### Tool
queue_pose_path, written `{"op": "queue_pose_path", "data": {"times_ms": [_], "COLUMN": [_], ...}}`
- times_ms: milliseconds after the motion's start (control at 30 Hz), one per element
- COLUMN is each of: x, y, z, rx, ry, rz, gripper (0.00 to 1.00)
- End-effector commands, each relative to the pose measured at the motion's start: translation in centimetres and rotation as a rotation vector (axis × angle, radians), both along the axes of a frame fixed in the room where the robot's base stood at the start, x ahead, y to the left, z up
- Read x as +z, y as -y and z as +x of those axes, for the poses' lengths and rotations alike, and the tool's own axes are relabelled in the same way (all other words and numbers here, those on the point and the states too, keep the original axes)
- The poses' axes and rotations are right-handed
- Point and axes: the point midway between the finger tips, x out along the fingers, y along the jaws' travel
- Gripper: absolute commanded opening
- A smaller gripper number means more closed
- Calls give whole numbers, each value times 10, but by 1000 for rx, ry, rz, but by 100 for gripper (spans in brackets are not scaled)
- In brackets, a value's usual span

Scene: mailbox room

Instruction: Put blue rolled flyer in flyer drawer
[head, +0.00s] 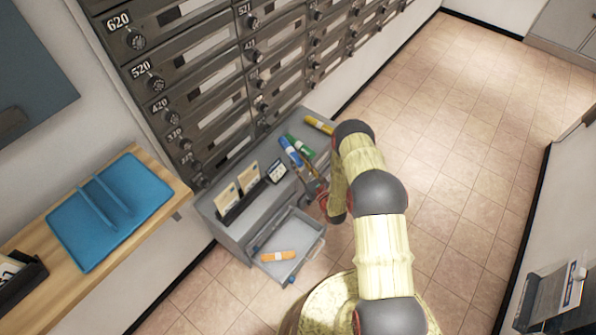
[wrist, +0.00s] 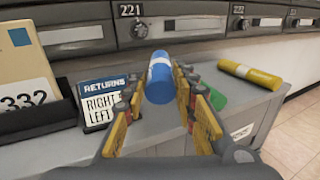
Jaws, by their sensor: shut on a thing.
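The blue rolled flyer (head: 290,151) is a blue tube with a pale band. In the wrist view the blue flyer (wrist: 159,80) sits between the fingers of my gripper (wrist: 160,98), which is shut on it. In the head view my gripper (head: 313,181) is over the right part of the grey cabinet top. The flyer drawer (head: 292,229) is pulled open at the cabinet's front, below and to the left of my gripper. An orange rolled flyer (head: 278,256) lies in it.
A green flyer (head: 300,147) and a yellow flyer (head: 319,125) are at the cabinet top's right side. A returns sign (wrist: 105,105) and a black holder with envelopes (head: 240,196) stand to the left. Mailboxes (head: 205,85) line the wall behind.

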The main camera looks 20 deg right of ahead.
Motion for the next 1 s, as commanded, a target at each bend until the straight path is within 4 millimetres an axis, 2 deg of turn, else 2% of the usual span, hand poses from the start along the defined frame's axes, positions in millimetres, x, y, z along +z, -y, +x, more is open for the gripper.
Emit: {"op": "queue_pose_path", "data": {"times_ms": [33, 333, 533, 933, 967, 1000], "x": [-8, -24, -52, -56, -56, -55], "y": [-1, -1, -1, -1, -1, -1], "z": [5, 19, 20, 20, 20, 20], "rx": [1, 1, 0, 0, 0, 0], "ry": [2, 1, 1, 1, 1, 1], "rz": [0, -1, -1, -1, -1, -1], "gripper": [3, 3, 3, 3, 29, 31]}}
